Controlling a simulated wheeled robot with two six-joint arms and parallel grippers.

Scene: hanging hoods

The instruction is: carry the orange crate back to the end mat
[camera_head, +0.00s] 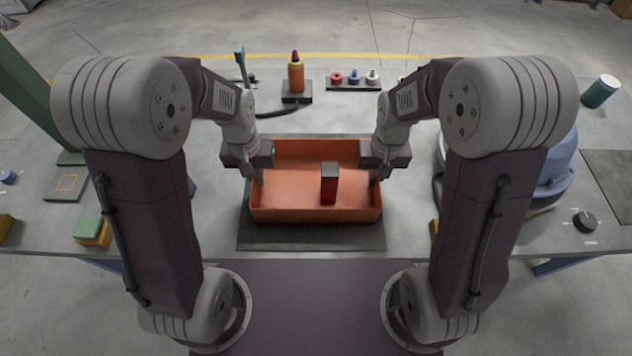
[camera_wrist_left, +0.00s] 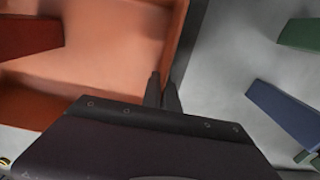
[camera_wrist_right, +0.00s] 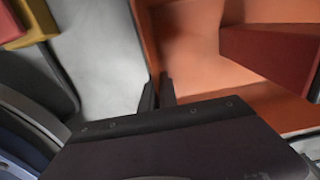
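The orange crate (camera_head: 290,214) is at the front middle of the table, over a dark mat (camera_head: 310,238) whose front part shows. I cannot tell whether its base touches the mat. A dark red block (camera_head: 328,186) stands inside it. My left gripper (camera_head: 258,176) is at the crate's left wall; in the left wrist view its fingers (camera_wrist_left: 163,92) are close together with the wall between them. My right gripper (camera_head: 376,178) is at the right wall; in the right wrist view its fingers (camera_wrist_right: 157,92) close on that wall in the same way.
Behind the crate stand an orange bottle (camera_head: 296,76) and a dark rack (camera_head: 353,84) with small coloured pieces. A green and yellow block pair (camera_head: 91,230) is at left. A blue-grey round machine (camera_head: 560,165) and a black knob (camera_head: 585,221) are at right.

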